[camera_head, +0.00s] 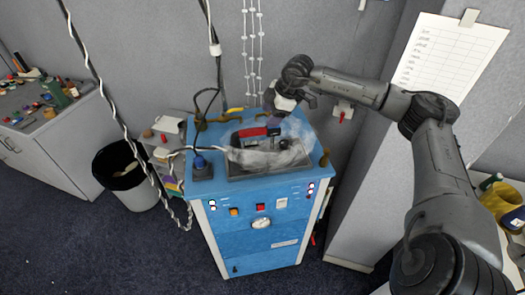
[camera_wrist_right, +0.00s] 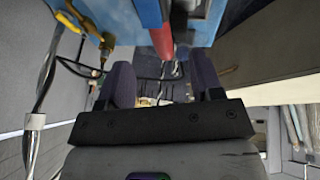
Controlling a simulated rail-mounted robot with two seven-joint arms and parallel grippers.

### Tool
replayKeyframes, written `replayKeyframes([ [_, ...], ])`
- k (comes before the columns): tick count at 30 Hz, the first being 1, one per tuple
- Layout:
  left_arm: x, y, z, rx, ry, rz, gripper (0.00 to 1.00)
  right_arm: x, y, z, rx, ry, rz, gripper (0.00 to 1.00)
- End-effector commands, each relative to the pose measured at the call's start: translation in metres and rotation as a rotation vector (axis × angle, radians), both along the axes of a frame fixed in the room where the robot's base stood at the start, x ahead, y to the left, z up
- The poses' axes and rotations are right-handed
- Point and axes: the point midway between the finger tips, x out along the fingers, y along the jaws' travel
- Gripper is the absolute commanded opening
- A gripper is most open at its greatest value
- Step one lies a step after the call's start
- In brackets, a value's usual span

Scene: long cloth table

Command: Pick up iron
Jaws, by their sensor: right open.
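The iron (camera_head: 249,132), with a red and black handle, rests in a dark tray (camera_head: 238,173) on top of the blue machine. Pale steam covers much of its lower body. My right gripper (camera_head: 274,122) is just above and beside the handle's right end, with its fingers pointing down. In the right wrist view its two dark fingers (camera_wrist_right: 163,84) stand apart. A red piece (camera_wrist_right: 161,41) shows beyond the gap between them; I cannot tell whether it touches a finger. My left gripper is not in view.
The blue machine (camera_head: 258,255) has knobs and a gauge on its front. Cables hang at the left. A black-lined bin (camera_head: 136,196) stands to the left. A grey panel with a paper list (camera_head: 449,55) stands at right.

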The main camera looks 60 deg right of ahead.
Motion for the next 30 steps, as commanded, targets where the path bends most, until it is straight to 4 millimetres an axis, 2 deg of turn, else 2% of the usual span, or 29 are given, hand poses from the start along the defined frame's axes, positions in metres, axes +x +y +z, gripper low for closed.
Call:
replayKeyframes([
  [6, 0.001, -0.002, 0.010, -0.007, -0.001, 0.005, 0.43, 0.013, 0.004, -0.026, 0.003, -0.003, 0.001, 0.60],
  [15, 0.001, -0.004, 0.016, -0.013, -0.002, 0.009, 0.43, 0.020, 0.007, -0.040, 0.002, -0.001, 0.002, 0.60],
  [21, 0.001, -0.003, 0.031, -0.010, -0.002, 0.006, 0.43, 0.032, 0.012, -0.060, 0.004, -0.002, 0.002, 0.60],
  [24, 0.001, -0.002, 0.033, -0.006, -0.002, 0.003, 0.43, 0.037, 0.013, -0.072, 0.003, -0.003, 0.001, 0.60],
  [30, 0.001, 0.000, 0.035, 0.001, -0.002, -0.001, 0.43, 0.041, 0.013, -0.082, -0.001, -0.004, 0.001, 0.60],
])
